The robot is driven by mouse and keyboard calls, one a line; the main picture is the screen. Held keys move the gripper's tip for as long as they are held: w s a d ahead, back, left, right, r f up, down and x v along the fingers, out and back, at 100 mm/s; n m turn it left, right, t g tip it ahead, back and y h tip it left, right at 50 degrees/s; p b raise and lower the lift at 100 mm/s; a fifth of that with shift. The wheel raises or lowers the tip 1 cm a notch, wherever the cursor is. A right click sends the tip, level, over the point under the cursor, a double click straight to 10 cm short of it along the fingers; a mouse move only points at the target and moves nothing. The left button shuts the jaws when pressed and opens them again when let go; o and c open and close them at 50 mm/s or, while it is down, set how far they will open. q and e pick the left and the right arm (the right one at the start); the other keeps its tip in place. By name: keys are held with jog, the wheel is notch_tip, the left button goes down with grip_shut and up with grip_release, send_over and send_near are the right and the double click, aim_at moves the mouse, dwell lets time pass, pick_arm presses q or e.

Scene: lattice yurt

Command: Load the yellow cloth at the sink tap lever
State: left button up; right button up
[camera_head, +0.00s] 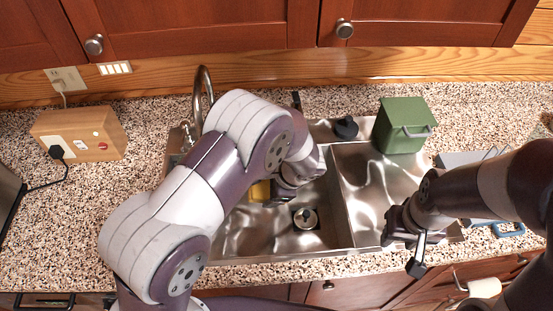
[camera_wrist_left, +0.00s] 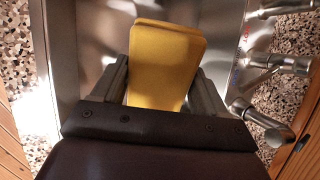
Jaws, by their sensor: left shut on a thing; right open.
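The yellow cloth (camera_head: 260,190) shows as a small patch over the left sink basin, mostly hidden by my left arm. In the left wrist view the cloth (camera_wrist_left: 165,62) is a flat yellow pad between the two fingers. My left gripper (camera_wrist_left: 162,88) is shut on it; in the head view that gripper (camera_head: 276,190) is partly hidden by its own wrist. The sink tap (camera_head: 204,88) is a curved metal spout behind the basin, left of the gripper. Metal tap fittings (camera_wrist_left: 278,63) show at the right of the wrist view; I cannot tell which is the lever. My right gripper (camera_head: 398,228) is open and empty over the sink's right front.
The steel sink (camera_head: 345,205) has two basins, with a drain (camera_head: 305,218) in the left one. A green container (camera_head: 403,125) stands at the right rear. A wooden box (camera_head: 80,135) sits on the left counter. A grey rack (camera_head: 470,160) lies at the right.

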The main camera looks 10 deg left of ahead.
aim_at(256, 187)
pick_arm(q)
jog(key=shift+w+f, duration=0.1)
jog(key=shift+w, duration=0.5)
jog(key=a, duration=0.1)
jog(key=s+a, duration=0.1)
jog(key=a, duration=0.1)
jog(key=shift+s+a+r+b, duration=0.2)
jog(key=shift+a+r+b, duration=0.05)
jog(key=shift+a+b, duration=0.1)
jog(key=w+a+f+b, duration=0.1)
jog(key=w+a+f, duration=0.1)
jog(key=w+a, duration=0.3)
jog(key=a, duration=0.4)
jog(key=shift+f, duration=0.2)
pick_arm(e)
jog(key=shift+s+f, duration=0.55)
jog(key=shift+f, duration=0.2)
pick_arm(q)
jog(key=shift+w, duration=0.1)
